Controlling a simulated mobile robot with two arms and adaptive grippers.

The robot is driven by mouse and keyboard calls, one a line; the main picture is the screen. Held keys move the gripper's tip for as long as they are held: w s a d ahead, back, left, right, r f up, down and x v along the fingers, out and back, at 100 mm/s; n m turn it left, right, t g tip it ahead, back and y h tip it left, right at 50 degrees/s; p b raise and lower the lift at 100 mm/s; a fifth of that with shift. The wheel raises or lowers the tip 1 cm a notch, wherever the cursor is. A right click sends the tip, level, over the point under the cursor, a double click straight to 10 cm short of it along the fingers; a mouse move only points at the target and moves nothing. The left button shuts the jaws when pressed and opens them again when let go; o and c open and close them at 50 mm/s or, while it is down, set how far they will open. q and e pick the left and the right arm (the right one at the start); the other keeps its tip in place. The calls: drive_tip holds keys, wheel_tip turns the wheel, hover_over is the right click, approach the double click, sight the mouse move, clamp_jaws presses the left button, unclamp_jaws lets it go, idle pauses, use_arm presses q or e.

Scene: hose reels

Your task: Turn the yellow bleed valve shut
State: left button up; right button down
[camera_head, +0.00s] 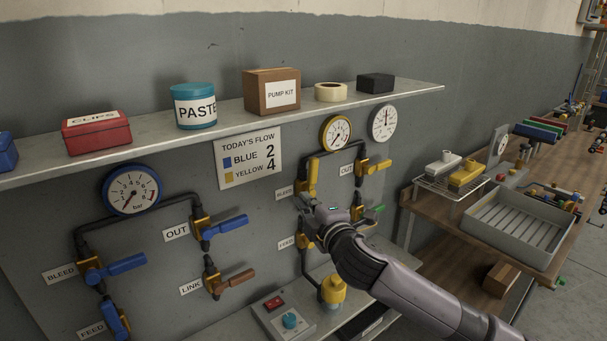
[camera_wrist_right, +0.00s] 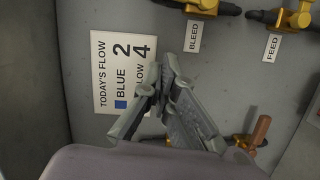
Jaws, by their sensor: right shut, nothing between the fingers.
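The yellow bleed valve (camera_head: 314,178) is on the right-hand pipe loop in the head view, beside its BLEED label (camera_head: 284,191). Its yellow handle points up, along the upright pipe. In the wrist view only part of the bleed valve (camera_wrist_right: 203,7) shows at the top edge, above the BLEED label (camera_wrist_right: 193,36). My right gripper (camera_head: 303,203) is shut and empty, just below and in front of the bleed valve; I cannot tell whether it touches anything. In the wrist view the fingers (camera_wrist_right: 157,82) are together, against the background of the flow sign. My left gripper is not in view.
The yellow OUT valve (camera_head: 372,166) and a green-handled valve (camera_head: 373,211) are to the right; the FEED valve (camera_head: 304,241) is below. The flow sign (camera_head: 250,158) is on the left. A shelf (camera_head: 225,123) juts out above. A yellow-topped fitting (camera_head: 333,290) stands below.

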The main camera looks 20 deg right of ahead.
sight(312, 179)
drive_tip(key=w+d+p, duration=0.2)
drive_tip(key=w+p, duration=0.2)
drive_tip(key=w, duration=0.7)
drive_tip(key=shift+w+d, duration=0.2)
drive_tip(key=shift+d, duration=0.15)
drive_tip(key=shift+r, duration=0.15)
